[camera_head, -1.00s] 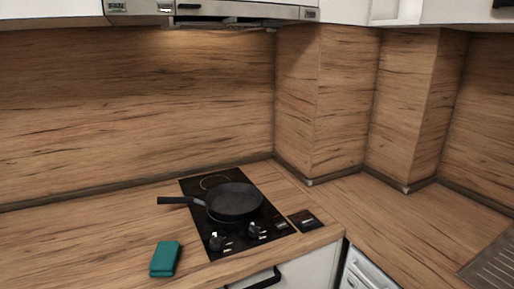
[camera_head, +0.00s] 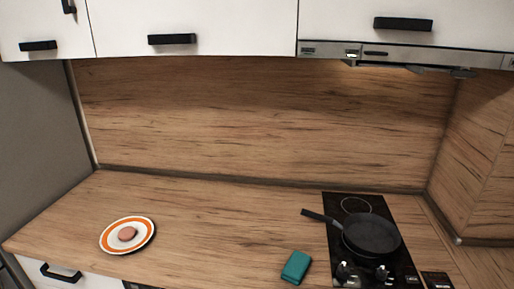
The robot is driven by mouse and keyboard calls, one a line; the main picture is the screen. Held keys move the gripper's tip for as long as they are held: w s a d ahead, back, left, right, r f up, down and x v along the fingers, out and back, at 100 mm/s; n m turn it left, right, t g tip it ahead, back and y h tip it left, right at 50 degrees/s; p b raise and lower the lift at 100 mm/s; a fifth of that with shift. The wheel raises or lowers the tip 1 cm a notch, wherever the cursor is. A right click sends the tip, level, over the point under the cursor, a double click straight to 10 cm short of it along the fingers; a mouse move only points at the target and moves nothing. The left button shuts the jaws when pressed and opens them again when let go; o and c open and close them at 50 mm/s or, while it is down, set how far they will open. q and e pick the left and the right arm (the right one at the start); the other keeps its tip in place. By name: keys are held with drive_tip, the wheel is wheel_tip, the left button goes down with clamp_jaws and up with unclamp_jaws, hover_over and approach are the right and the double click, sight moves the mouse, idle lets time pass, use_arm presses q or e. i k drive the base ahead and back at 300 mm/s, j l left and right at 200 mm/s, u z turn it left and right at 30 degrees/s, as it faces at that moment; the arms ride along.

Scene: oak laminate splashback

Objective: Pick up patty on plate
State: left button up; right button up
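A small round pinkish-brown patty (camera_head: 127,234) lies in the middle of a white plate with an orange ring (camera_head: 111,246). The plate sits on the wooden counter at the left, near its front edge. Neither of my grippers shows in the head view.
A black pan (camera_head: 372,236) sits on the black hob (camera_head: 345,201) at the right, its handle pointing left. A teal block (camera_head: 296,266) lies on the counter (camera_head: 215,226) left of the hob. The counter between plate and block is clear. White cabinets (camera_head: 220,25) hang above.

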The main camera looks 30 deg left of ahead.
sight(126, 233)
drive_tip(key=u, duration=2.1)
drive_tip(key=i+l+u, duration=0.1)
drive_tip(key=u, duration=0.25)
